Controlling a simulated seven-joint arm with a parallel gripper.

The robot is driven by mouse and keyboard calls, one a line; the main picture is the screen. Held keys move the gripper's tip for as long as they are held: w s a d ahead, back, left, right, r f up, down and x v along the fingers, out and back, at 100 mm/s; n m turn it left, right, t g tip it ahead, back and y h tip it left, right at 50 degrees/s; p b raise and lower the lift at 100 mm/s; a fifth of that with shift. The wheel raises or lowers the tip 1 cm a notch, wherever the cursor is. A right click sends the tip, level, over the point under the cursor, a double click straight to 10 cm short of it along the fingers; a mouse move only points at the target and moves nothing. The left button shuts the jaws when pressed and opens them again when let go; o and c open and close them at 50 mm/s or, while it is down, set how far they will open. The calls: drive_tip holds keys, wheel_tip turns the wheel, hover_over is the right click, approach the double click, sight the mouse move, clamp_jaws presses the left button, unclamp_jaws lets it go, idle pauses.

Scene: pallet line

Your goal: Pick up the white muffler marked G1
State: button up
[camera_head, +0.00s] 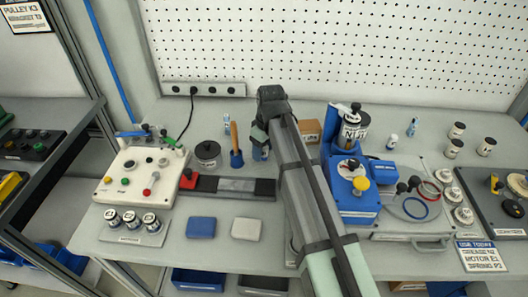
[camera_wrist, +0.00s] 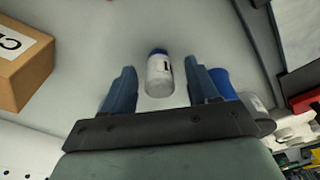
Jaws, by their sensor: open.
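A small white cylinder with a blue cap, likely the muffler (camera_wrist: 160,76), lies or stands between my fingers in the wrist view. A dark mark shows on its side, but I cannot read it as G1. My gripper (camera_wrist: 161,70) is open, with one blue finger on each side of the cylinder and a gap to both.
A cardboard box (camera_wrist: 22,62) stands to one side; it is right of my arm in the head view (camera_head: 309,130). Similar small white-and-blue parts (camera_head: 392,142) stand farther right. A blue fixture (camera_head: 352,190) is right of my arm.

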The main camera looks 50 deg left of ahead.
drive_tip(key=shift+f, duration=0.4)
drive_tip(key=shift+c, duration=0.2)
clamp_jaws()
